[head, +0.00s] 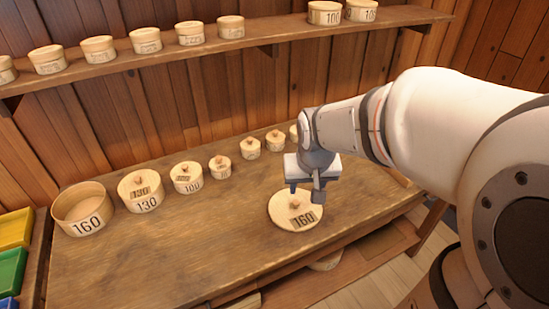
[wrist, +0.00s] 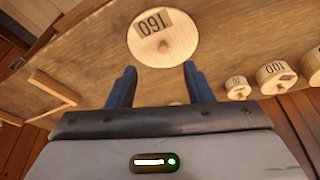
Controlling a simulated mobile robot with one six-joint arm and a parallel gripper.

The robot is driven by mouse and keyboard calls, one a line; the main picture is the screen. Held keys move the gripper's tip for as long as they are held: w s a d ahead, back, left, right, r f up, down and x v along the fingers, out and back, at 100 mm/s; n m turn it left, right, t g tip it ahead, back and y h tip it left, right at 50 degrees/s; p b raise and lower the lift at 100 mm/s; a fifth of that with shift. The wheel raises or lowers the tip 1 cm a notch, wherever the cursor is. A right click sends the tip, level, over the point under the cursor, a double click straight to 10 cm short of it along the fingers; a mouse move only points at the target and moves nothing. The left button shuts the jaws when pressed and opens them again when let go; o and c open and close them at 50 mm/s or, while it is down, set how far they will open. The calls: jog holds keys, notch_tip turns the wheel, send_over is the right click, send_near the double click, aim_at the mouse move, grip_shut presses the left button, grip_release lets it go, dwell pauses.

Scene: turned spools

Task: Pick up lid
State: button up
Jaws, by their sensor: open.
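The round wooden lid marked 160 (head: 283,216) lies flat on the workbench, with a small knob at its centre. It also shows in the wrist view (wrist: 178,22), near the top, ahead of the fingers. My gripper (head: 306,194) is open and empty, above the far edge of the lid in the head view. In the wrist view my two dark blue fingers (wrist: 156,88) are spread apart, with bare bench between them. The open box marked 160 (head: 87,224) stands without a lid at the bench's left end.
Lidded boxes marked 130 (head: 145,205) and 100 (head: 187,187) and several smaller ones stand in a row along the bench's back. A wall shelf (head: 270,36) above carries more round boxes. The front middle of the workbench (head: 185,255) is clear. Coloured bins (head: 14,229) are at the far left.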

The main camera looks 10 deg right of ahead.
jog(key=b, duration=0.2)
send_near(296, 202)
jog(key=f, duration=0.2)
jog(key=w+f, duration=0.1)
jog(key=shift+a+f+m, duration=0.1)
jog(key=shift+a+m, duration=0.2)
jog(key=shift+a, duration=0.1)
jog(key=shift+d+x, duration=0.2)
jog(key=shift+x, duration=1.15)
jog(key=shift+d+x, duration=0.2)
jog(key=shift+x, duration=1.1)
grip_shut()
